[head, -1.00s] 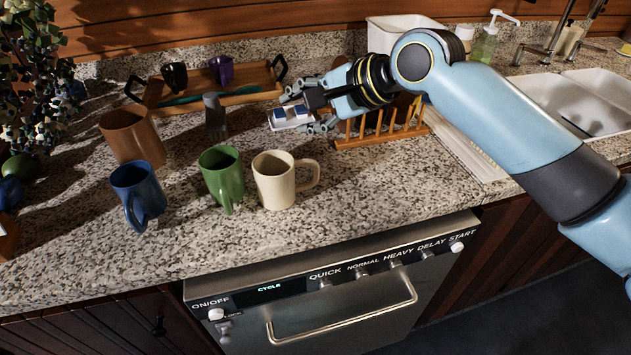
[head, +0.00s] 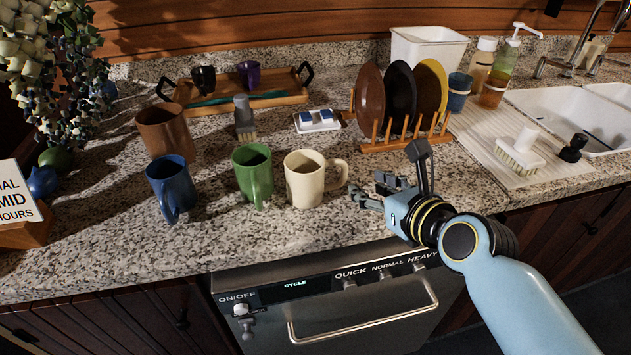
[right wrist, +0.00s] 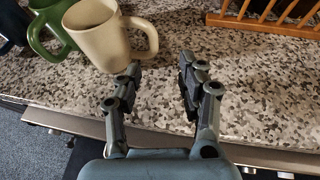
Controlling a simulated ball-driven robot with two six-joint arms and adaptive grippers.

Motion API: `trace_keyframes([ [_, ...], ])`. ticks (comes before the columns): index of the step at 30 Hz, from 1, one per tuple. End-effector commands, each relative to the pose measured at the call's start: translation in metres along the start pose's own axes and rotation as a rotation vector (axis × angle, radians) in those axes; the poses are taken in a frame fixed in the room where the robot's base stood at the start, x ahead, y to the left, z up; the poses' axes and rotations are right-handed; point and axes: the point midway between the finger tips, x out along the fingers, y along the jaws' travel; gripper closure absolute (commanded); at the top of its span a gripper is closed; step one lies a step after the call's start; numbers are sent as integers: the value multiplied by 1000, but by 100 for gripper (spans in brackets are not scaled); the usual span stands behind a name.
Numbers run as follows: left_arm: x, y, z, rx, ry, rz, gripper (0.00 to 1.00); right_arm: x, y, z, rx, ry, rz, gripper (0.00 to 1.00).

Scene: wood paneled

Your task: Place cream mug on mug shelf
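The cream mug (head: 304,180) stands upright on the granite counter, its handle pointing right toward my right gripper. In the right wrist view the cream mug (right wrist: 97,36) is at the upper left, just beyond the fingertips. My right gripper (head: 391,172) is open and empty, a short way right of the mug's handle. In the right wrist view its two fingers (right wrist: 160,72) are spread apart with counter between them. No mug shelf can be made out in these views. My left gripper is not in view.
A green mug (head: 252,175) and a blue mug (head: 172,188) stand left of the cream mug. A brown pot (head: 166,132) is behind them. A wooden plate rack (head: 404,142) stands behind my right gripper. The counter in front of the mugs is clear.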

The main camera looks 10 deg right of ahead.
Motion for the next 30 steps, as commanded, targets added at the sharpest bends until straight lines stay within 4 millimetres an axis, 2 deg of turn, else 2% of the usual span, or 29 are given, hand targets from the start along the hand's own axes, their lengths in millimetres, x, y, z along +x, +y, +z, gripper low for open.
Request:
trace_keyframes([
  [7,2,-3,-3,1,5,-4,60,23,3,2,-1,0,1,60],
  [15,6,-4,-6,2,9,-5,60,62,8,4,-3,1,1,60],
  [23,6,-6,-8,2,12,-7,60,66,8,4,-3,1,1,60],
  [30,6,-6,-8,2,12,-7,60,65,8,4,-2,1,1,89],
])
